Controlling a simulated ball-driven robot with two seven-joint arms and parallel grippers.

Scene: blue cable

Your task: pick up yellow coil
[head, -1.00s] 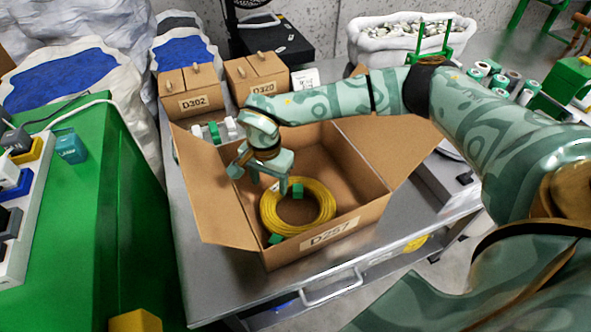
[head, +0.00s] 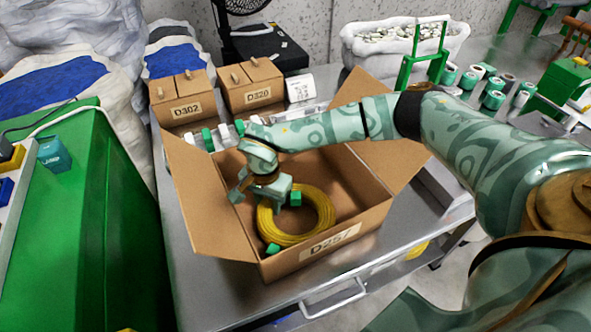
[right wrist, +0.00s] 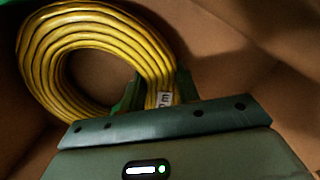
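The yellow coil (head: 327,215) lies in the open cardboard box labelled D257 (head: 375,215), with green pieces at its edge. In the right wrist view the coil (right wrist: 45,65) fills the upper left. The green fingers of the right gripper (right wrist: 155,90) stand on either side of one section of the ring, one inside the hole and one outside. I cannot tell whether they press on it. My left gripper is not in view.
The box's flaps stand open around it on a metal table (head: 215,290). Closed boxes D302 (head: 183,97) and D320 (head: 250,84) stand behind. Green and white spools lie near the back flap. A green bench (head: 85,240) is at the left.

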